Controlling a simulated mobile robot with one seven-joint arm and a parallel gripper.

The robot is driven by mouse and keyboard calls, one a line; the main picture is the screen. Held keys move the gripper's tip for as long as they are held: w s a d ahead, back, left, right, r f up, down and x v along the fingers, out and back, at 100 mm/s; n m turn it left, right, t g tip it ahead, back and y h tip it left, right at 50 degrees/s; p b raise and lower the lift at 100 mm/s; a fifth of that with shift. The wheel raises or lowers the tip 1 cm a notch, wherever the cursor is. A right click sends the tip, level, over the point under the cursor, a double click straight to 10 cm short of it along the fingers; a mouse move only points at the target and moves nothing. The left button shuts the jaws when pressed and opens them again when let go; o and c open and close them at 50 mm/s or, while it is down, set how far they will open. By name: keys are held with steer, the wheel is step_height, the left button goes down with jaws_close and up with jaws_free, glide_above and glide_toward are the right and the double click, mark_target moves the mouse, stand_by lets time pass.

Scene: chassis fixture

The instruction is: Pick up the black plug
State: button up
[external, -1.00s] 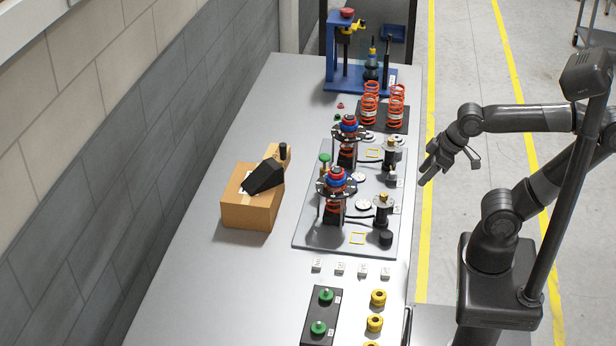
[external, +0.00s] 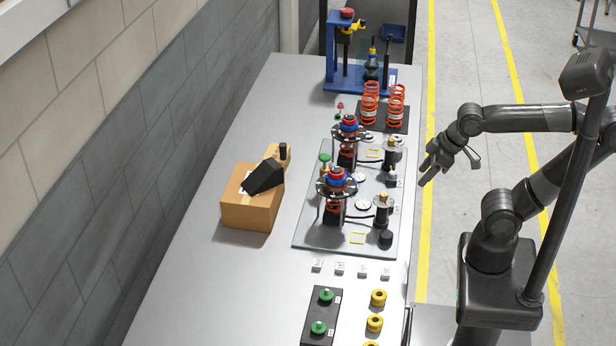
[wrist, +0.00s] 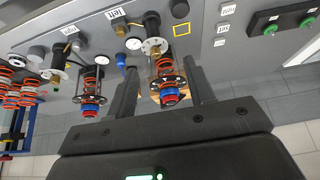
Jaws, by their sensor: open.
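A short black cylinder that looks like the black plug (external: 386,237) stands on the near right corner of the grey fixture plate (external: 310,235), close to a yellow square outline (external: 358,238). In the wrist view, a dark round piece (wrist: 180,9) near the yellow square at the top appears to be the same plug.
Two spring assemblies (external: 335,200) with blue and red tops stand on the plate. A cardboard box (external: 240,212) with a black device on top is to the left. Yellow rings (external: 378,298) and a black block with green knobs (external: 320,310) are at the front. The bench's left side is clear.

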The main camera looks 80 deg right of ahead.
steer(key=w+d+r+m+t+h, duration=0.1)
steer(key=w+d+r+h, duration=0.1)
steer(key=w+d, duration=0.35)
steer(key=w+d+r+m+t+h, duration=0.1)
steer(key=w+d+r+t, duration=0.15)
steer(key=w, duration=0.65)
steer(key=n+t+y, duration=0.2)
steer(key=t+y, duration=0.1)
steer(key=t, duration=0.2)
glide_above(278, 158)
steer(key=s, duration=0.7)
step_height(278, 158, down, 16)
steer(key=shift+g, duration=0.25)
steer(key=shift+x, duration=3.7)
steer(key=shift+a+r, duration=0.1)
steer(key=shift+r, duration=0.1)
jaws_close()
